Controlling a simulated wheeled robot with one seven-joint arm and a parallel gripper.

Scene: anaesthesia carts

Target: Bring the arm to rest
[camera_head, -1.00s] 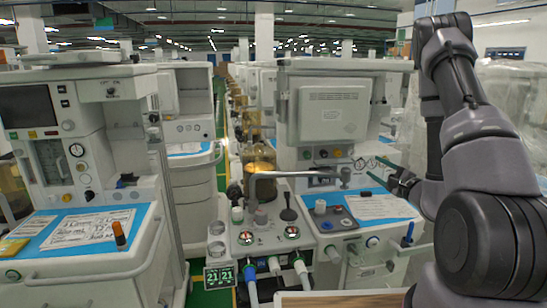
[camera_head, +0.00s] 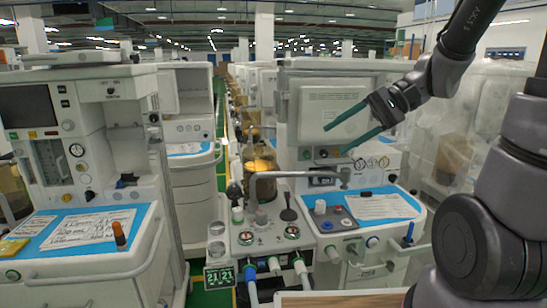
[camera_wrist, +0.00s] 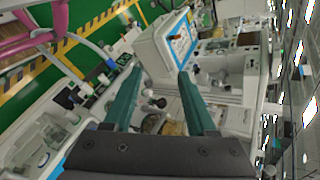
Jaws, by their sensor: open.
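My gripper (camera_head: 334,139) is in front of the right cart's upper cabinet in the head view, raised above the blue work surface. Its two teal fingers are spread apart and point left. Nothing is between them. In the wrist view the open fingers (camera_wrist: 158,88) reach forward, with cart parts and a glass canister behind them. My arm comes in from the upper right and is bent at the elbow, with the forearm sloping down to the left.
The right anaesthesia cart (camera_head: 328,115) stands close behind my gripper. A curved grey handle (camera_head: 290,175) rises from its front. The left cart (camera_head: 95,262) bears an orange-capped bottle (camera_head: 119,235). A green aisle runs between them.

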